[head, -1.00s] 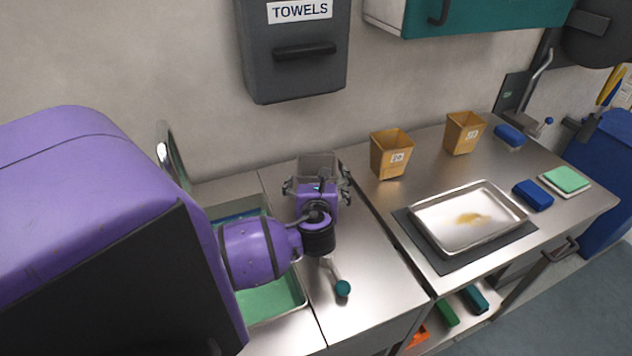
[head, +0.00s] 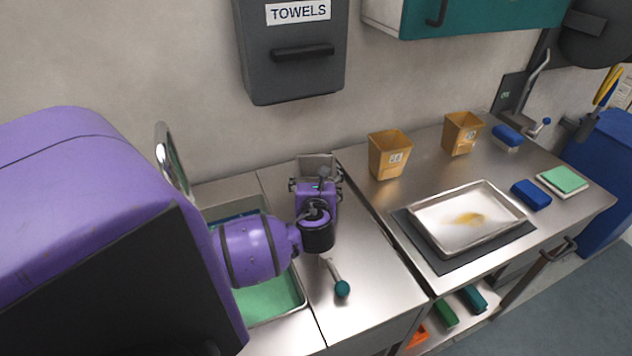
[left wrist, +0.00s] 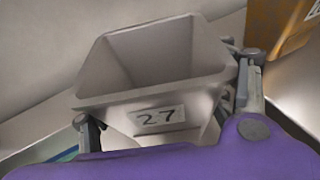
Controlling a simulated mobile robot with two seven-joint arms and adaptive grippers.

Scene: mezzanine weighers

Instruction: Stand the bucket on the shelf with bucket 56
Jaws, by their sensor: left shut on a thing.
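My left gripper (head: 317,184) is shut on a grey bucket (head: 316,161) over the steel counter near the wall. In the left wrist view, the bucket (left wrist: 155,60) is upright or nearly so, its open top empty as far as I can see. A white label on it reads 27. The gripper's fingers lie on both sides of it. Whether its base touches the counter is hidden. Two orange-tan buckets, one nearer (head: 389,156) and one farther (head: 462,133), stand on the right counter. Their labels are too small to read surely. I cannot make out a bucket marked 56. My right gripper is not in view.
A metal tray (head: 433,236) with a brownish stain lies on a dark mat. Blue blocks (head: 530,195) and a green sponge (head: 563,180) lie to the right. A sink basin (head: 270,305) is below my arm. A teal-knobbed lever (head: 342,288) stands on the near counter. A towel dispenser (head: 293,75) hangs above.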

